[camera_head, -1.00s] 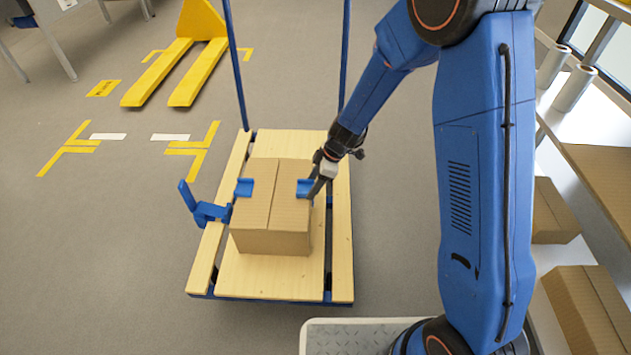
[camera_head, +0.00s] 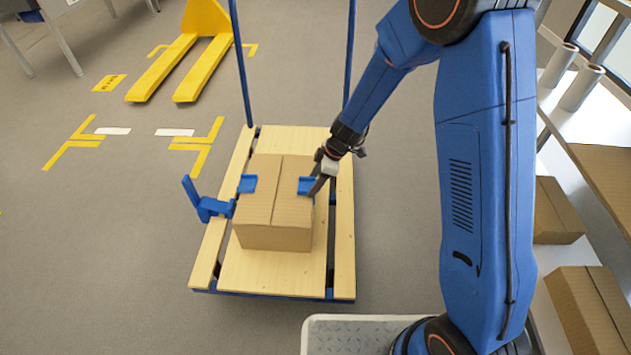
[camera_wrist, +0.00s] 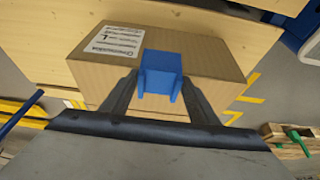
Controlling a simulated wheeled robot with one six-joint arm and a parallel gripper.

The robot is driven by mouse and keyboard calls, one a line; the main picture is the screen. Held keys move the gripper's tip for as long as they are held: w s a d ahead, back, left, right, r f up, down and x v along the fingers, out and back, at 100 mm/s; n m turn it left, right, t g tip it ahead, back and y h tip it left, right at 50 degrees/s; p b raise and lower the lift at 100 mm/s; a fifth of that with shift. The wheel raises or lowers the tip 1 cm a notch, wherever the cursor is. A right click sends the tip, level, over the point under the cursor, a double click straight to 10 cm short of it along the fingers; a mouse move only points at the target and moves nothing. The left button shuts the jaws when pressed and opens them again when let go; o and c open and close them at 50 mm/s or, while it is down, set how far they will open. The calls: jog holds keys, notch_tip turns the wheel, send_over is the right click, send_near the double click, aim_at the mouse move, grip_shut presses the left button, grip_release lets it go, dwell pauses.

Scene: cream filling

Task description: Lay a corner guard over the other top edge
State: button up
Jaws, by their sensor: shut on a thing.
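A closed cardboard box (camera_head: 275,222) stands on the slatted wooden deck of a cart. One blue corner guard (camera_head: 247,184) lies over its left top edge. A second blue corner guard (camera_head: 306,185) is at the right top edge, held in my gripper (camera_head: 318,187). In the wrist view the held guard (camera_wrist: 162,72) sits between the two fingers of my gripper (camera_wrist: 161,92), against the box's edge (camera_wrist: 205,62). I cannot tell whether it rests fully on the edge.
The cart deck (camera_head: 265,283) has blue upright posts at the back and a blue bracket (camera_head: 207,203) on its left. A yellow pallet truck (camera_head: 190,60) stands at the back left. Shelving with cardboard boxes (camera_head: 590,305) is at the right. The floor left of the cart is clear.

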jog(key=o, duration=1.1)
jog(key=shift+a, duration=0.1)
jog(key=s+d+r+m, duration=0.1)
jog(key=s+d+r, duration=0.1)
jog(key=d+r, duration=0.45)
jog(key=s+d+r+m+t, duration=0.1)
jog(key=s+d+r+m, duration=0.15)
jog(key=r, duration=0.75)
jog(key=s+d+r+m, duration=0.1)
jog(key=s+d+r, duration=0.1)
jog(key=d+r, duration=0.45)
jog(key=s+d+r+m+t+h, duration=0.1)
jog(key=s+d+m, duration=0.3)
jog(key=s, duration=0.4)
jog(key=s+d+r+m+t+h, duration=0.1)
jog(key=s+d+r+m+h, duration=0.1)
jog(key=s+d+r+m, duration=0.2)
jog(key=s+d+r+m+t+h, duration=0.1)
jog(key=s+d+r+m, duration=0.2)
jog(key=s+d+m, duration=0.2)
jog(key=shift+s+d+r+t, duration=0.1)
jog(key=shift+s+d, duration=0.4)
jog(key=shift+s, duration=0.65)
jog(key=shift+s+d+r+t, duration=0.1)
jog(key=shift+s+d, duration=0.4)
jog(key=shift+s, duration=0.6)
jog(key=shift+s+d+r+t, duration=0.1)
jog(key=shift+s+d, duration=0.4)
jog(key=shift+s, duration=0.65)
